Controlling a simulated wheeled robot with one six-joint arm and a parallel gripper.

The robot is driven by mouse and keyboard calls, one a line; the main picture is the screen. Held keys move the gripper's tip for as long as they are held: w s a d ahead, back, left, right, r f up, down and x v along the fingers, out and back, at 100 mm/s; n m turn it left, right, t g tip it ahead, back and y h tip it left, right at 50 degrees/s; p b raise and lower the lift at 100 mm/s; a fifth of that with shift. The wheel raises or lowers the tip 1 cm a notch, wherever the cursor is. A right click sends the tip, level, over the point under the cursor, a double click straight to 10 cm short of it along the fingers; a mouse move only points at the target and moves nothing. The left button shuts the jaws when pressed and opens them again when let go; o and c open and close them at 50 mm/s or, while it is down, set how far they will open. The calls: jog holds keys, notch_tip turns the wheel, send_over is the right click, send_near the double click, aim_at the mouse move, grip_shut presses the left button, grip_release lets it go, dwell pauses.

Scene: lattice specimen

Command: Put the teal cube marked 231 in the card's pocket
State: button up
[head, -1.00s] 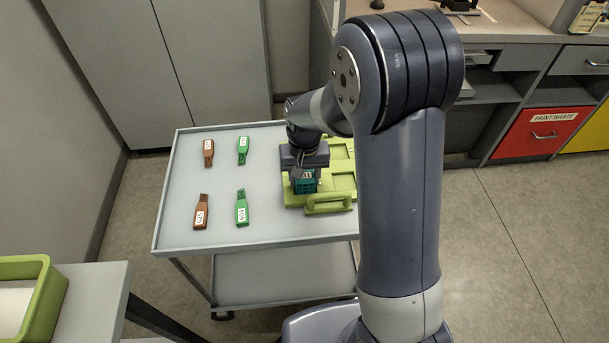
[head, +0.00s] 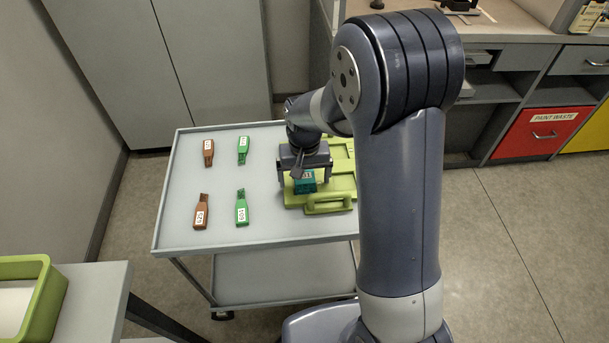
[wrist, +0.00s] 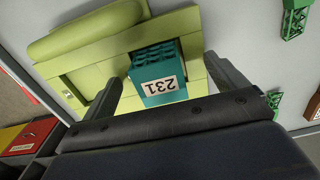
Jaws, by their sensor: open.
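The teal cube (head: 305,183) rests on the lime green card (head: 341,165) on the cart's right side. In the wrist view the cube (wrist: 152,60) shows its white 231 label and ribbed top, slightly turned against the card's edges. A dark-edged recess, the pocket (wrist: 92,76), shows beside and partly behind the cube. I cannot tell how deep the cube sits in it. My gripper (head: 305,178) is open above the cube, with one finger on either side and gaps between fingers and cube.
The card's thick handle (head: 328,203) lies along its near edge. Two brown tags (head: 201,212) and two green tags (head: 241,208) lie on the left of the grey cart top (head: 180,180). A green tray (head: 45,305) stands at lower left.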

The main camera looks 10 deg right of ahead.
aim_at(305, 175)
jog(key=shift+r, duration=0.15)
jog(key=shift+r+p, duration=1.95)
jog(key=shift+r, duration=0.45)
notch_tip(305, 175, up, 11)
jog(key=shift+f, duration=0.15)
jog(key=shift+c, duration=0.4)
